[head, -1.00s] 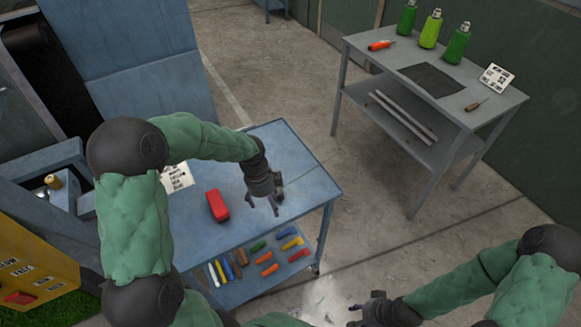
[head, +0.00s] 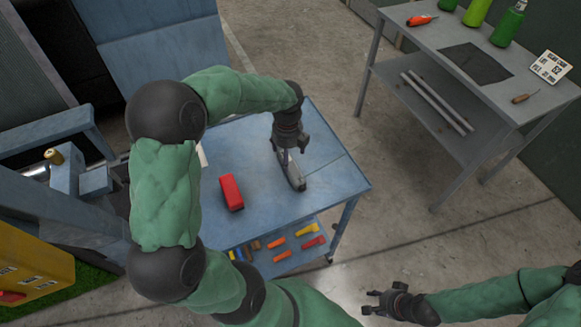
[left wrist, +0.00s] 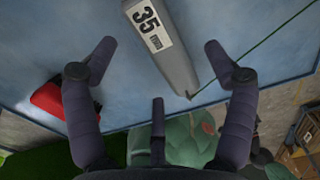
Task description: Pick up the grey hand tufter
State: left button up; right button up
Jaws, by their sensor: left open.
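The grey hand tufter (head: 291,172) lies on the blue table (head: 334,172), to the right of a red block-like object. In the left wrist view the grey tufter (left wrist: 170,50) bears a white label reading "35" and lies between and beyond the two fingers. My left gripper (head: 288,148) is open at the far end of the tufter and hides part of it. I cannot tell whether the fingers touch it. My right gripper (head: 370,302) is open and empty over the floor, at the lower right of the table.
The red object (head: 231,192) lies left of the tufter and also shows in the left wrist view (left wrist: 50,102). Several coloured tools lie on the lower shelf. A grey bench (head: 415,45) with green bottles stands at the right, across open floor.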

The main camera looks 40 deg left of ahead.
pick_arm(q)
jog(key=f, duration=0.1)
jog(key=f+b, duration=0.1)
jog(key=f, duration=0.2)
jog(key=shift+s+d+b, duration=0.2)
jog(key=shift+s+b, duration=0.15)
jog(key=shift+f, duration=0.55)
jog(key=shift+r, duration=0.1)
jog(key=c, duration=1.5)
